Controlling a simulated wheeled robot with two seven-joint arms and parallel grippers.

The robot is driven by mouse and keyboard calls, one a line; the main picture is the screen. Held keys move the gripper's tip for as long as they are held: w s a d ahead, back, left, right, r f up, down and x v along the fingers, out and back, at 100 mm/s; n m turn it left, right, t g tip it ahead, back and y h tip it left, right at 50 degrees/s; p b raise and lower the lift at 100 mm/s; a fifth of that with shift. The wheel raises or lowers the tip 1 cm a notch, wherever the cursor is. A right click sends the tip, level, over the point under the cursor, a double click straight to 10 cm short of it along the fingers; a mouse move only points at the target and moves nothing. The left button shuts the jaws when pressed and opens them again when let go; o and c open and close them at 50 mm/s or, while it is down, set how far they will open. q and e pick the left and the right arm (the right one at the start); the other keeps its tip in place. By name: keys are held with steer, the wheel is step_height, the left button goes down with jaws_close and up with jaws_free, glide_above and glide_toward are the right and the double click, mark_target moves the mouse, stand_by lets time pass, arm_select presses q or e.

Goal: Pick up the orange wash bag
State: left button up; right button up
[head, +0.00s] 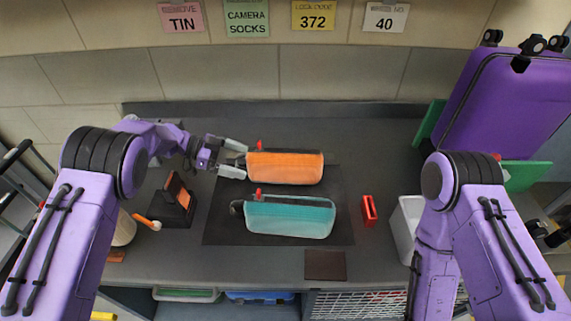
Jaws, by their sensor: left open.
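The orange wash bag (285,168) lies lengthwise on a dark mat (225,225) in the middle of the counter, with a small red tab at its upper left end. My left gripper (238,159) is at the bag's left end. Its two light grey fingers are spread apart, one above the other, close to that end. Whether a finger touches the bag I cannot tell. My right arm comes in from the right, and its gripper does not show.
A teal bag (290,216) lies just below the orange one on the mat. A red object (369,210) and a dark brown square (325,265) lie nearby. A black stand (174,205) is at left, a white bin (404,228) at right. A purple suitcase (510,105) stands back right.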

mark_target(259, 141)
arm_select(q)
steer(key=x, duration=0.2)
steer(key=p+x, duration=0.1)
steer(key=x, duration=0.1)
steer(key=shift+w+f, duration=0.1)
steer(key=shift+w, duration=0.15)
steer(key=c, duration=1.4)
step_height(259, 141, up, 9)
steer(key=shift+r+b, duration=0.2)
steer(key=shift+b, duration=0.8)
steer(key=shift+c, duration=0.3)
steer(key=shift+r, duration=0.35)
arm_select(e)
steer(key=shift+f, duration=0.15)
arm_select(q)
steer(key=shift+r+p, duration=0.1)
steer(key=shift+p, duration=0.4)
steer(key=shift+s, duration=0.1)
arm_select(e)
steer(key=shift+r, duration=0.4)
